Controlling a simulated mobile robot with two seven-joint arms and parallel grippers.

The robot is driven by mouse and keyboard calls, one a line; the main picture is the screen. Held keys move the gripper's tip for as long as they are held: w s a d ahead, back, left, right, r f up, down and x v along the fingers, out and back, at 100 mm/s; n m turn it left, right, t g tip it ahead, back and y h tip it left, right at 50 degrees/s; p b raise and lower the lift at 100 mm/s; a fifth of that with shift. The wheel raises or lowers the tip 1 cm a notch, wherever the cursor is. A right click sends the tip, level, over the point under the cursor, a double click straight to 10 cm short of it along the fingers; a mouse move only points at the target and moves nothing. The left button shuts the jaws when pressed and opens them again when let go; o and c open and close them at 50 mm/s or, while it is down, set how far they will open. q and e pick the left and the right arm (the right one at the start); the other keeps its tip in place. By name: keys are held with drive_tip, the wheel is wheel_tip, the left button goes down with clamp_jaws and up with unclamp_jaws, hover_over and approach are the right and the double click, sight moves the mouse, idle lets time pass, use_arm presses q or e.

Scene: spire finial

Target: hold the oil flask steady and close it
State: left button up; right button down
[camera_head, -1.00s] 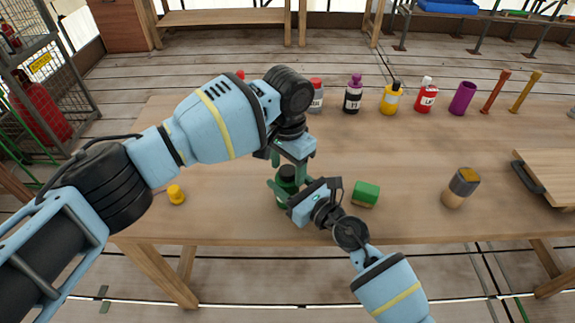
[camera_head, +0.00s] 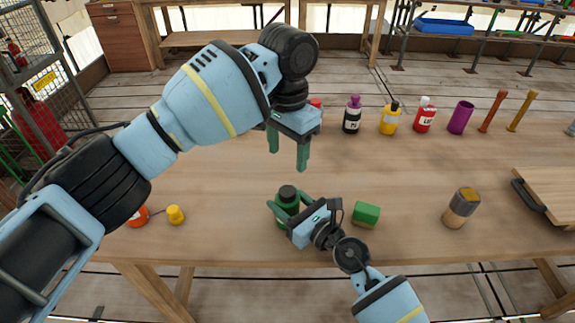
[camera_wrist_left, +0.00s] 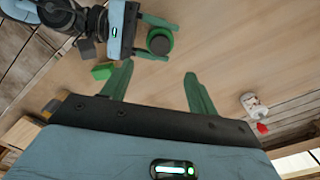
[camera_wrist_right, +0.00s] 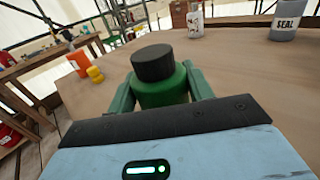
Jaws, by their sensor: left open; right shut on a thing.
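The oil flask is green (camera_head: 285,222) and stands upright near the table's front edge. A black cap (camera_head: 287,193) sits on its top; I cannot tell how tight it is. My right gripper (camera_head: 284,205) is shut around the flask's body from the near right side. The right wrist view shows the green body (camera_wrist_right: 163,92) between its fingers, with the black cap (camera_wrist_right: 153,63) above. My left gripper (camera_head: 288,155) is open and empty, fingers down, above the flask and apart from it. The left wrist view shows the capped flask (camera_wrist_left: 160,42) beyond its open fingers.
A green block (camera_head: 366,214) lies just right of my right gripper. A brown and grey jar (camera_head: 461,208) stands farther right. A yellow piece (camera_head: 175,215) is at the left. Several bottles, including a yellow one (camera_head: 390,119), line the back. The table's middle is clear.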

sight(296, 209)
use_arm(q)
drive_tip(key=shift+r, duration=0.65)
use_arm(e)
drive_tip(key=c, duration=0.5)
unclamp_jaws()
use_arm(q)
drive_tip(key=shift+r, duration=0.55)
use_arm(e)
drive_tip(key=shift+v, duration=3.95)
